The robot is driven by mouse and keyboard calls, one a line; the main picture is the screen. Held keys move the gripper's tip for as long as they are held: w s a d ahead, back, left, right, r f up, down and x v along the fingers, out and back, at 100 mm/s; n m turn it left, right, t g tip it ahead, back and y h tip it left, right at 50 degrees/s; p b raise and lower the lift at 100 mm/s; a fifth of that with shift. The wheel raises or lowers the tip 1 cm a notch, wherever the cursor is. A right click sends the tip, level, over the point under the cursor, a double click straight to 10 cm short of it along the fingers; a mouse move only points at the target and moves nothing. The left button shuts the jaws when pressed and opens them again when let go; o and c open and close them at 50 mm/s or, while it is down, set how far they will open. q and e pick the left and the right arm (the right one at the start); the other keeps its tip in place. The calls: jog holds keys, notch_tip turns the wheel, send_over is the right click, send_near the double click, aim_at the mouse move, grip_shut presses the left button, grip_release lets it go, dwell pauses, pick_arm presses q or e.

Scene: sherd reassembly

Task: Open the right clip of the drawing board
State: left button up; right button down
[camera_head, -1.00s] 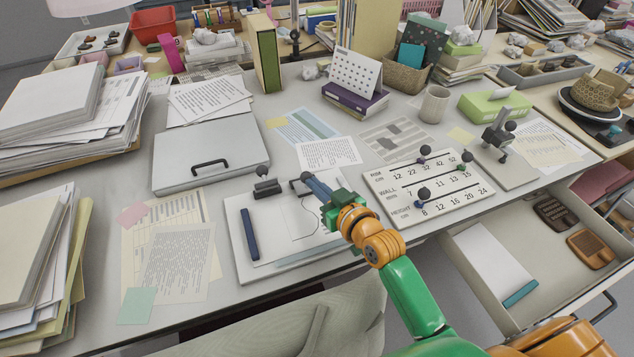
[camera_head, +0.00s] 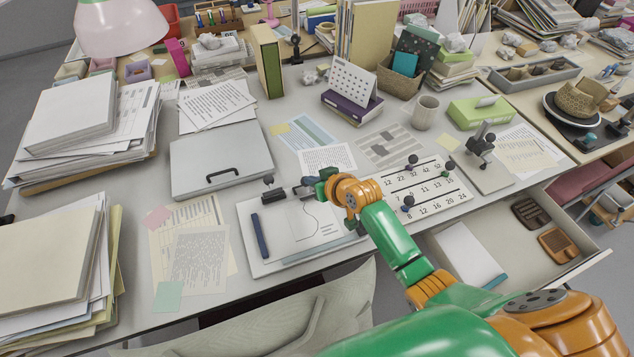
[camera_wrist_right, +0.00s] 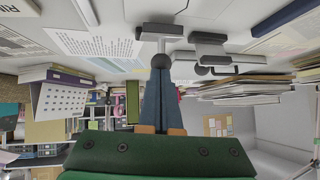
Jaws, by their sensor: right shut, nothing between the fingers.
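The drawing board (camera_head: 290,252) lies flat near the desk's front edge, holding a sheet with a curved line and a dark blue bar. Its left clip (camera_head: 274,194) has a dark knob standing up. Its right clip (camera_head: 300,193) is partly covered by my right gripper (camera_head: 311,182). In the right wrist view, upside down, the right clip (camera_wrist_right: 161,30) shows a grey bar and a stem running behind my shut, empty fingers (camera_wrist_right: 160,62). The fingertips are at the stem; I cannot tell whether they touch it. The left clip's knob (camera_wrist_right: 202,70) shows beside them. My left gripper is out of view.
A closed grey case (camera_head: 225,160) is behind left. Papers (camera_head: 200,262) lie left of the drawing board. An open drawer (camera_head: 520,245) juts out at the right.

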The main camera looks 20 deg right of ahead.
jog(key=shift+w+r+g+p, duration=0.3)
jog(key=shift+w+r+g, duration=0.1)
jog(key=shift+r+g, duration=0.15)
jog(key=shift+w+f+g, duration=0.1)
jog(key=shift+w+g, duration=0.55)
jog(key=shift+g, duration=0.3)
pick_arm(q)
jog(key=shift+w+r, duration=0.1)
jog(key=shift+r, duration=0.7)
pick_arm(e)
jog(key=shift+w, duration=0.3)
jog(key=shift+w+a, duration=0.1)
jog(key=shift+w, duration=0.4)
jog(key=shift+w+f, duration=0.15)
jog(key=shift+w, duration=0.2)
jog(key=shift+s+r+p, duration=0.15)
jog(key=shift+r+p, duration=0.35)
jog(key=shift+r, duration=0.15)
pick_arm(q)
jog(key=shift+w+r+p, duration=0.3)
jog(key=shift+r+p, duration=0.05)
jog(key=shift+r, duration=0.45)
pick_arm(e)
jog(key=shift+r, duration=0.25)
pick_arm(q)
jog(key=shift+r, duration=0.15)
pick_arm(e)
jog(key=shift+r, duration=0.15)
